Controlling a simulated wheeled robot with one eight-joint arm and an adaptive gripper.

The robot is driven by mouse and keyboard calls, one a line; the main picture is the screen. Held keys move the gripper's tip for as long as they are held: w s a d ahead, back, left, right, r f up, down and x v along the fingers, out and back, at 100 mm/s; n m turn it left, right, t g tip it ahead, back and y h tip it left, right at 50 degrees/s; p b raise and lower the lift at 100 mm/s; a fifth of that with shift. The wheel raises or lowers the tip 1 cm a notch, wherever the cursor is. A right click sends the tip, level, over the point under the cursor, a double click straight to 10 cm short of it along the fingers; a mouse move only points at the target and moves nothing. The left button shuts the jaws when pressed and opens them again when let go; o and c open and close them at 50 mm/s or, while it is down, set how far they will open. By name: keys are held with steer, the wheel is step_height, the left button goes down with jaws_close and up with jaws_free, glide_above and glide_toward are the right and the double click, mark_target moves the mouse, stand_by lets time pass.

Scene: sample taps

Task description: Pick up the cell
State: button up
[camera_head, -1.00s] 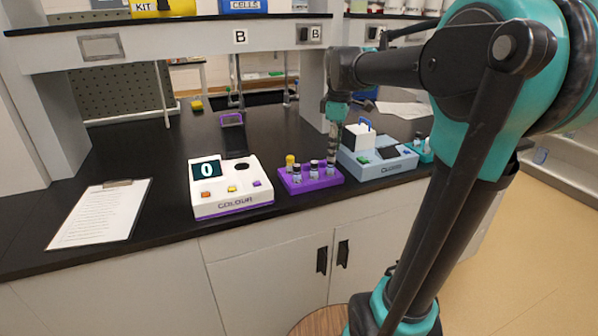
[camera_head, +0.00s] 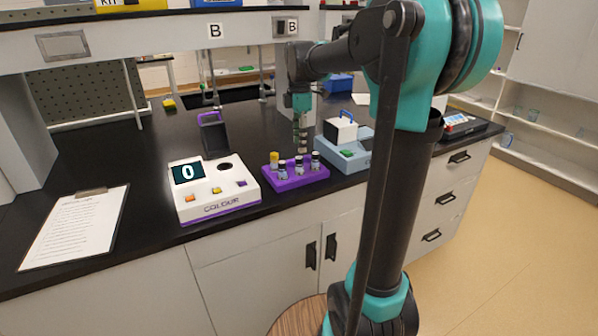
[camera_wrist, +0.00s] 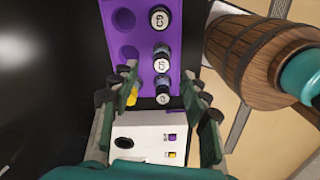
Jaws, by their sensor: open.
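A purple rack (camera_head: 300,181) on the black bench holds small vials, the likely cells; which one is meant I cannot tell. A yellow-capped vial (camera_head: 274,159) stands at its left, with dark-capped vials (camera_head: 299,164) beside it. In the wrist view, white-topped vials line the rack's right side: one (camera_wrist: 159,17) seems to read C9, another (camera_wrist: 161,63) lies nearer the jaws. A third (camera_wrist: 163,95) and the yellow cap (camera_wrist: 132,96) show between the fingers. My gripper (camera_head: 301,150) points down above the rack, open; it also shows in the wrist view (camera_wrist: 158,88). Contact is unclear.
A white COLOUR meter (camera_head: 215,192) reading 0 stands left of the rack; a dark panel with a purple handle (camera_head: 213,132) is behind it. A blue-grey device (camera_head: 345,158) is close on the right. A clipboard (camera_head: 75,228) lies left. A shelf (camera_head: 150,38) overhangs the bench.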

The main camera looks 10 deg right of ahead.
mark_target(300, 158)
steer(key=shift+s+f, duration=0.15)
steer(key=shift+f, duration=3.15)
steer(key=shift+c, duration=0.2)
steer(key=c, duration=1)
